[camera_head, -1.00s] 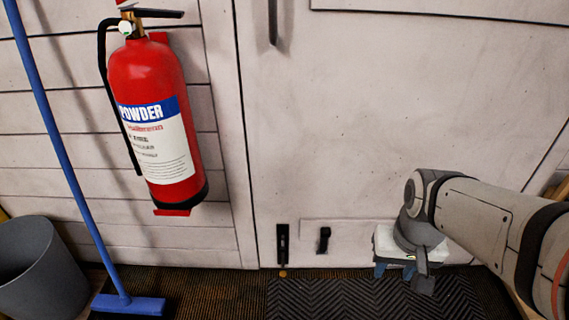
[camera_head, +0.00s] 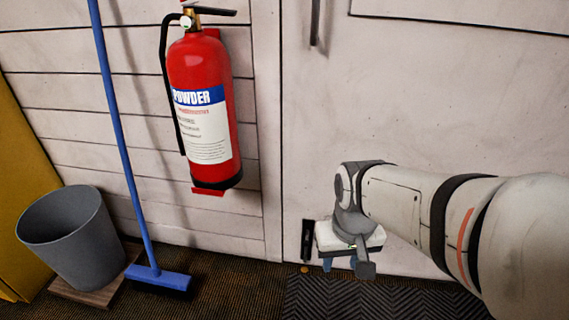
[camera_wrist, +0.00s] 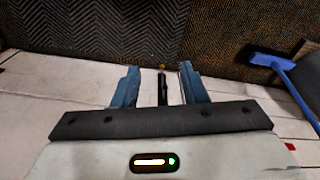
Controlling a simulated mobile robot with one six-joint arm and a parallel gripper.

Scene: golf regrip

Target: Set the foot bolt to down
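The foot bolt (camera_head: 306,240) is a narrow black upright fitting low on the pale door, with a small brass-coloured piece (camera_head: 304,268) at the floor below it. My gripper (camera_head: 340,264) is low in front of the door, just right of the bolt in the head view. In the wrist view the blue fingers of my gripper (camera_wrist: 161,87) are spread apart. The dark bolt (camera_wrist: 163,88) shows in the gap between them, with the brass-coloured piece past its end. I see no grip on it; the exact distance is unclear.
A red fire extinguisher (camera_head: 205,110) hangs on the wall at left. A blue broom (camera_head: 128,150) leans beside a grey bin (camera_head: 70,235). A black ribbed mat (camera_head: 370,300) lies on the floor before the door. The door face above my gripper is clear.

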